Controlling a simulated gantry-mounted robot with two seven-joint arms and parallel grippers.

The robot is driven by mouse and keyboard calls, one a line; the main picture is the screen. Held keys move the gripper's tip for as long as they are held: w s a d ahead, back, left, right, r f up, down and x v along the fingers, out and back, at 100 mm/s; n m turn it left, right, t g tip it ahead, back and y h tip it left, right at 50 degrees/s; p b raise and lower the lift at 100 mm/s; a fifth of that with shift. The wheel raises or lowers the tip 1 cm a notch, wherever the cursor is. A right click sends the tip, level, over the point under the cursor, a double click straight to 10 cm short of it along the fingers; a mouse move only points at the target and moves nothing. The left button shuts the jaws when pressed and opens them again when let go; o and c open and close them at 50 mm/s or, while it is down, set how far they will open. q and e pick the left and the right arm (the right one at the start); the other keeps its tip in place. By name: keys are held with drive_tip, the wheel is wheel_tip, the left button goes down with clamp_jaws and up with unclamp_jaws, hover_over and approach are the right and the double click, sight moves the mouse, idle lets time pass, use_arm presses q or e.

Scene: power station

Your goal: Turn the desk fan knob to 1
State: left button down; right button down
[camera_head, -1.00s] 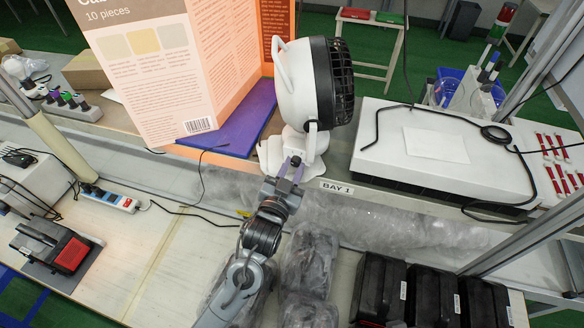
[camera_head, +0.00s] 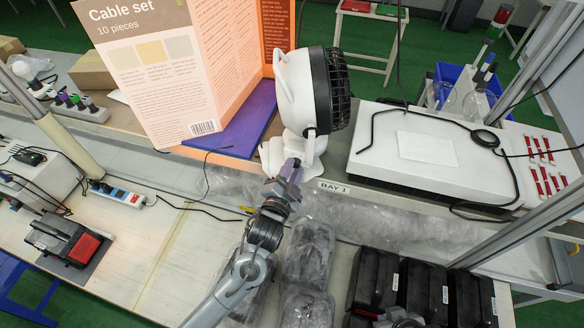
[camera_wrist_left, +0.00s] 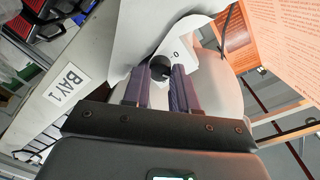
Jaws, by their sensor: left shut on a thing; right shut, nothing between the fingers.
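The white desk fan (camera_head: 298,92) with a black grille stands on the shelf by the BAY 1 label, its head facing right. Its small black knob (camera_wrist_left: 160,68) is on a white dial plate (camera_wrist_left: 181,52) with a printed 0, in the left wrist view. My left gripper (camera_head: 291,165) reaches the front of the fan base, and its purple fingers (camera_wrist_left: 160,82) are shut on the knob from both sides. The knob's exact pointer angle is hard to read. My right gripper (camera_head: 398,319) barely shows at the bottom edge, shut and empty, well away from the fan.
A white case (camera_head: 430,150) with a black cable lies to the right. Clear bags (camera_head: 310,255) and black bins (camera_head: 425,290) fill the lower front.

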idle(0.4)
use_arm(q)
drive_tip(key=c, duration=0.9)
unclamp_jaws()
drive_tip(key=shift+f, duration=0.15)
drive_tip(key=shift+f, duration=0.1)
drive_tip(key=shift+s, duration=0.15)
